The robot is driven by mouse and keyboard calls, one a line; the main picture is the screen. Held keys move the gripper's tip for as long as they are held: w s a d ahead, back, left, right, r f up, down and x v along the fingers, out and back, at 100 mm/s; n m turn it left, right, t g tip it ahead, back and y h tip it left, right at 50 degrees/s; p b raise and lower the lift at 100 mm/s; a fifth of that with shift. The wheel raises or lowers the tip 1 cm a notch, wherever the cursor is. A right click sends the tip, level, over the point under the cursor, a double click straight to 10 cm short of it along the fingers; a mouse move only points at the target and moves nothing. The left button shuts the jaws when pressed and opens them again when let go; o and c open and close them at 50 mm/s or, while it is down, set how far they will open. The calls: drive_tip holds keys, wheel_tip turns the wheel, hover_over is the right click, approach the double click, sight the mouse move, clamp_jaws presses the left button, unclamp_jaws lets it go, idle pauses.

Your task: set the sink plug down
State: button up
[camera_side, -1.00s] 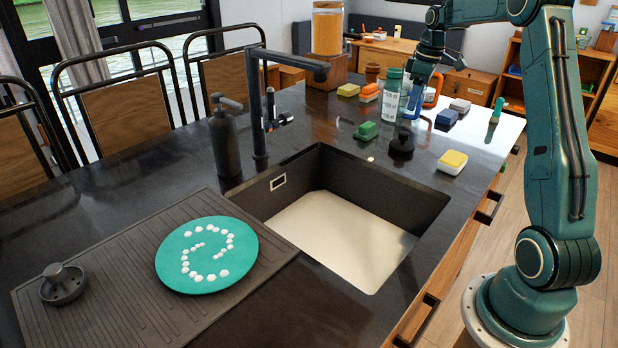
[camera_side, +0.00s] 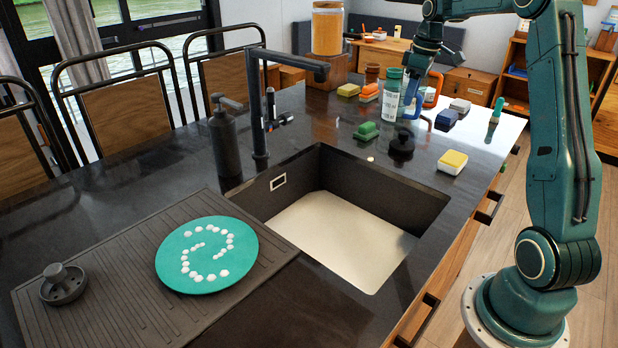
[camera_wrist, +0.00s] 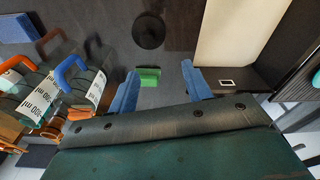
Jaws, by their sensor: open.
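The sink plug, a black round disc with a raised knob (camera_side: 401,145), rests on the dark counter just behind the sink's far right corner. It also shows in the wrist view as a dark disc (camera_wrist: 149,31) at the top, beyond the fingertips. My gripper (camera_side: 425,100) is over the counter behind the plug, partly mixed with the bottles in the side view. In the wrist view its two blue fingers (camera_wrist: 160,80) stand wide apart with nothing held between them. The plug is apart from both fingers.
A green sponge (camera_side: 366,131) lies beside the plug. A yellow sponge (camera_side: 453,162) lies to the right. The sink (camera_side: 345,235) opens in front. A ribbed drainboard (camera_side: 130,330) holds a teal plate and a dark strainer.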

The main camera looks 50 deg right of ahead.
drive_tip(key=s+a+r+t, duration=0.1)
drive_tip(key=s+a+r, duration=0.15)
drive_tip(key=a, duration=0.45)
drive_tip(key=s+a+r+m, duration=0.1)
drive_tip(key=s+a+r, duration=0.15)
drive_tip(key=a, duration=0.55)
drive_tip(key=s+a+r+t, duration=0.1)
drive_tip(key=s+a+r, duration=0.15)
drive_tip(key=a, duration=0.45)
drive_tip(key=s+a+f+m+t, duration=0.1)
drive_tip(key=s+a+f, duration=0.3)
drive_tip(key=s+a, duration=0.6)
drive_tip(key=s+t, duration=0.1)
drive_tip(key=s, duration=0.3)
drive_tip(key=shift+s+a+f+m, duration=0.15)
drive_tip(key=shift+s+a+m, duration=0.1)
drive_tip(key=shift+a+m, duration=0.15)
